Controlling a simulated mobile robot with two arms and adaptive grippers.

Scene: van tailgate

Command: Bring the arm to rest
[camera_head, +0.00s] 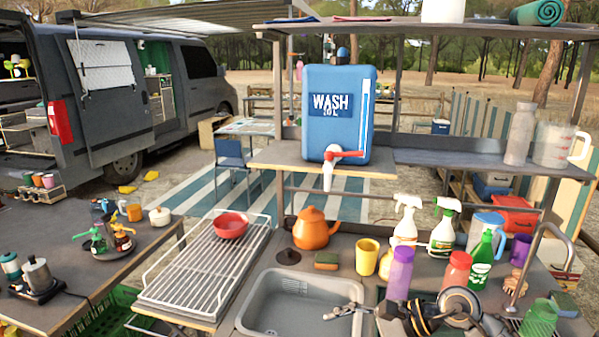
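My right arm comes in at the bottom right, with its dark and silver joints in front of the counter's bottles. My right gripper (343,311) appears to point left over the right part of the sink (262,312). It is small and seen at a poor angle, so I cannot tell whether its fingers are open or shut. I see no object clearly held in it. My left gripper and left arm are not in view.
A wire dish rack (185,276) with a red bowl (231,225) is left of the sink. An orange kettle (312,228), yellow cup (367,256), purple bottle (399,273) and spray bottles (444,226) stand behind. A curved faucet (543,232) and blue water tank (338,112) rise above the counter.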

